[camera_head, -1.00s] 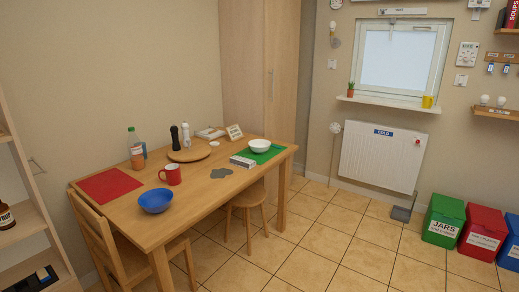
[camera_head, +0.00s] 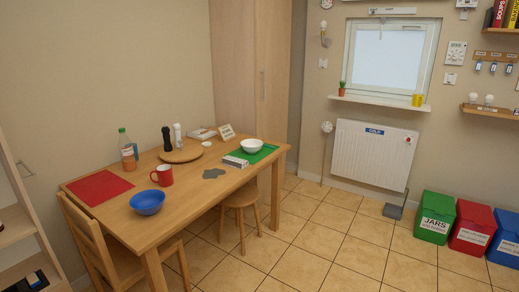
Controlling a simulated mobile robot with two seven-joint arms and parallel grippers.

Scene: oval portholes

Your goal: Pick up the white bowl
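The white bowl (camera_head: 252,146) stands upright on a green mat (camera_head: 262,154) at the far right end of the wooden table (camera_head: 190,202). A small white box (camera_head: 235,161) lies in front of it on the left, close to the mat's edge. Neither of my grippers shows in the head view.
A blue bowl (camera_head: 147,202), a red mug (camera_head: 162,175), a red mat (camera_head: 100,187), a bottle (camera_head: 127,145) and a round board (camera_head: 181,154) are on the table. A chair (camera_head: 100,245) and a stool (camera_head: 240,198) stand at its front. Open tiled floor (camera_head: 300,240) lies right of the table.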

